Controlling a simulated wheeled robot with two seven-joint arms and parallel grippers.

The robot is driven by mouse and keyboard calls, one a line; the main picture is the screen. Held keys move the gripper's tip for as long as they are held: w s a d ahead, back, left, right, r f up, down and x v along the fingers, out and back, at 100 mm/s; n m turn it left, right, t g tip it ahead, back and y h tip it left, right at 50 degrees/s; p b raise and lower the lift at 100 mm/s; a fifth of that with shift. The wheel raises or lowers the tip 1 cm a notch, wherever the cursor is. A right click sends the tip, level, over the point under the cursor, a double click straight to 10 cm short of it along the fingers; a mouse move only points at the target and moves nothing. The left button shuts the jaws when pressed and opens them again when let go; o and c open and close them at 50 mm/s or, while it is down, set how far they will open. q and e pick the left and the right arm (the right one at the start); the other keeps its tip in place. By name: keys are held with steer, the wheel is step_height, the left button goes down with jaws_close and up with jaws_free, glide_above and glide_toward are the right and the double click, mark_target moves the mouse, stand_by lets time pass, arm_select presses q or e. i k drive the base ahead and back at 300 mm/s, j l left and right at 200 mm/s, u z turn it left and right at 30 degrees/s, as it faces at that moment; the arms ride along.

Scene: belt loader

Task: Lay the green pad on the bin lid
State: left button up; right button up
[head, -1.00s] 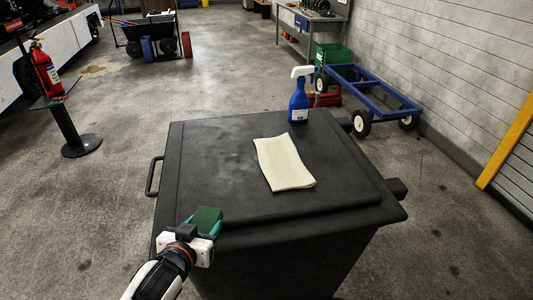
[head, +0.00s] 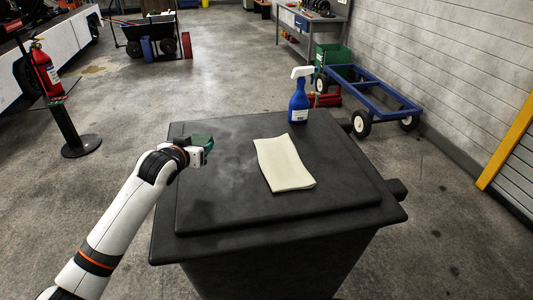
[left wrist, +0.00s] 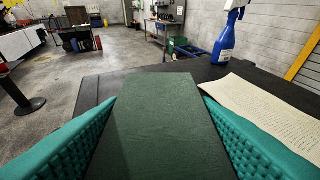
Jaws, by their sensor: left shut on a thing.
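The green pad (head: 201,142) is held by my left gripper (head: 206,145) over the left part of the black bin lid (head: 225,190). In the left wrist view the pad (left wrist: 158,120) lies between the two teal fingers, which are shut on it. The pad is raised above the lid; the exact gap is hard to tell. The lid also shows behind it in the left wrist view (left wrist: 105,90). My right gripper is not in view.
A cream cloth (head: 284,163) lies on the lid's middle. A blue spray bottle (head: 299,98) stands at the lid's back edge. The lid's left and front parts are bare. A blue cart (head: 365,95) stands on the floor behind, and a fire extinguisher (head: 45,68) is at far left.

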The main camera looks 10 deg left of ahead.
mark_target(232, 128)
steer(key=i, duration=1)
